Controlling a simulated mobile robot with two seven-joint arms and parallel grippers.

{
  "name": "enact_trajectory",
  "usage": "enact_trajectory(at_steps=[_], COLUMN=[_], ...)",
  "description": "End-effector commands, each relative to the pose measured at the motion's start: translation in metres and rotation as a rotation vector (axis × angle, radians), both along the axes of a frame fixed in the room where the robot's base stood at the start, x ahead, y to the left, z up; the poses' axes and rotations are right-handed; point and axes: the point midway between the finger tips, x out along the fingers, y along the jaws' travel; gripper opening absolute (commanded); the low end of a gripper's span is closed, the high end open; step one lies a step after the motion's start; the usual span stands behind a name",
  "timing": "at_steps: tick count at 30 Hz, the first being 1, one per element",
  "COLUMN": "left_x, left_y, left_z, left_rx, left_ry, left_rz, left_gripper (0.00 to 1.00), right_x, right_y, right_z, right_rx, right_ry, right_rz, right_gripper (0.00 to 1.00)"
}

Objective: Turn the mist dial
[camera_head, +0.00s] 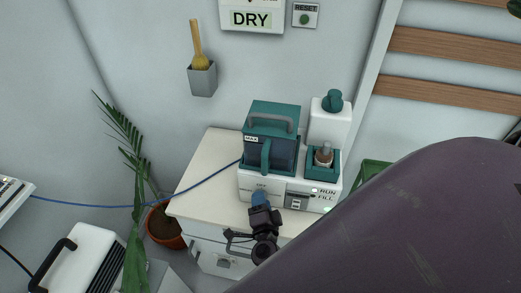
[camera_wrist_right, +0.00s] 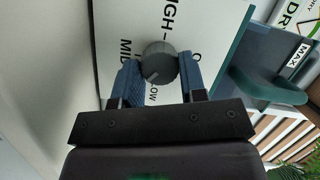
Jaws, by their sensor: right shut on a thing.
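The mist dial (camera_wrist_right: 158,60) is a dark grey round knob on a white panel printed with HIGH, MID and LOW. A pale pointer line shows on its face. My right gripper (camera_wrist_right: 159,70) has its two blue fingers on either side of the dial, shut on it. In the head view my right gripper (camera_head: 260,199) reaches the lower left front of the white and teal machine (camera_head: 272,190) and hides the dial there. My left gripper is not in view.
The machine stands on a white cabinet (camera_head: 195,200) with drawers. It bears a teal tank with a handle (camera_head: 272,112), a white bottle (camera_head: 328,128) and a small brown-topped bottle (camera_head: 324,153). A blue cable (camera_head: 90,205) runs left past a potted palm (camera_head: 163,225).

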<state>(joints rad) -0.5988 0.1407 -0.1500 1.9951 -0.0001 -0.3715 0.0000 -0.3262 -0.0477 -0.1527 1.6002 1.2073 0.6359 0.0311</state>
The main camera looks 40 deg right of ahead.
Motion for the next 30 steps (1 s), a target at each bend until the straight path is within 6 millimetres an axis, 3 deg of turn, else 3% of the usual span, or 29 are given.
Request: enact_trajectory(at_steps=[1,16,30], left_x=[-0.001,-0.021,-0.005], left_y=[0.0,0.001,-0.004], left_z=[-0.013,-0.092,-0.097], left_rx=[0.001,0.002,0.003], left_ry=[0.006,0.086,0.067], left_rz=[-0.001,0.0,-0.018], left_gripper=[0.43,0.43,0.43], right_x=[-0.001,-0.002,0.0], right_y=[-0.001,-0.001,0.0], right_z=[-0.007,-0.011,-0.009], right_rx=[0.027,0.328,0.5], right_ry=[-0.031,-0.379,-0.584], right_rz=[-0.001,-0.002,-0.004], right_gripper=[0.15,0.15,0.15])
